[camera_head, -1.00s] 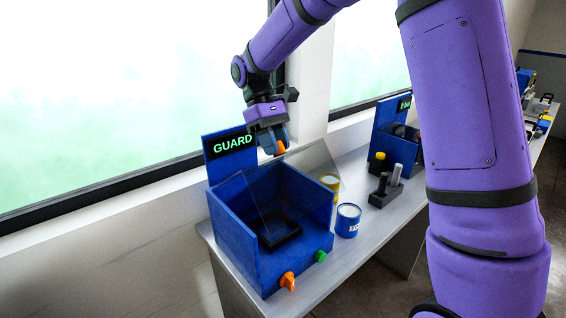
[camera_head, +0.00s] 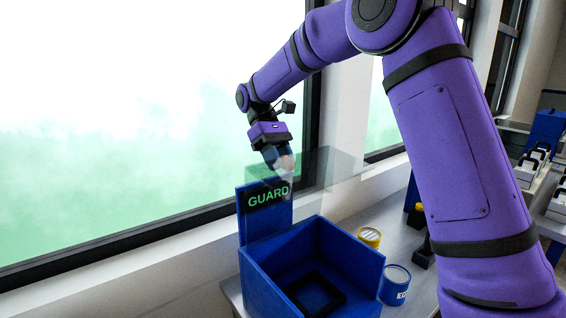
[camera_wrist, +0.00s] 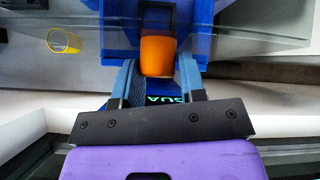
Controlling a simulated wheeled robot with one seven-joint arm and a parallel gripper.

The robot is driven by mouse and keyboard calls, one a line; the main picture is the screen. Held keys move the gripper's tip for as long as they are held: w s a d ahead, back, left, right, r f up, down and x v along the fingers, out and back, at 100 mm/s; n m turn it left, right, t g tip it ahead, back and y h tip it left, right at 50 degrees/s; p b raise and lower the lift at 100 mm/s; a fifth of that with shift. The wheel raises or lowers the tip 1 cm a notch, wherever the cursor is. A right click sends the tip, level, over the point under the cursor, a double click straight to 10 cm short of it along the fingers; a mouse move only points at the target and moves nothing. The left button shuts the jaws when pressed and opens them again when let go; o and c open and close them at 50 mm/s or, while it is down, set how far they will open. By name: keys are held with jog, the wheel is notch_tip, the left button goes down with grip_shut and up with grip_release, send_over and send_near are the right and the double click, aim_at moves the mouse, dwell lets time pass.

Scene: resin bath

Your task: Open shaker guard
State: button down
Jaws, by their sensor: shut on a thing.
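The blue shaker box (camera_head: 358,258) stands at the bench edge with its GUARD sign panel (camera_head: 266,210) at the back. A clear see-through guard (camera_head: 328,172) stands raised above the box, and the open top shows the dark tray (camera_head: 315,293) inside. My gripper (camera_head: 286,163) is above the sign panel, at the guard. In the wrist view my gripper (camera_wrist: 158,72) has its two blue fingers on either side of an orange handle (camera_wrist: 158,52) and is shut on it. The handle is hard to make out in the head view, where it lies behind the clear pane.
A yellow-banded can (camera_head: 369,237) and a blue can (camera_head: 395,283) stand right of the box. A dark stand (camera_head: 423,252) is farther right. The window and its sill (camera_head: 150,262) run close behind. Air above the box is free.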

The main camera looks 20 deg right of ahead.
jog(key=shift+w+f+g, duration=0.45)
jog(key=shift+w+g, duration=0.05)
jog(key=shift+w, duration=0.25)
jog(key=c, duration=1.1)
grip_release()
jog(key=o, duration=0.3)
jog(key=shift+w+d, duration=0.1)
jog(key=shift+w, duration=0.05)
jog(key=shift+r, duration=0.1)
jog(key=shift+r, duration=0.1)
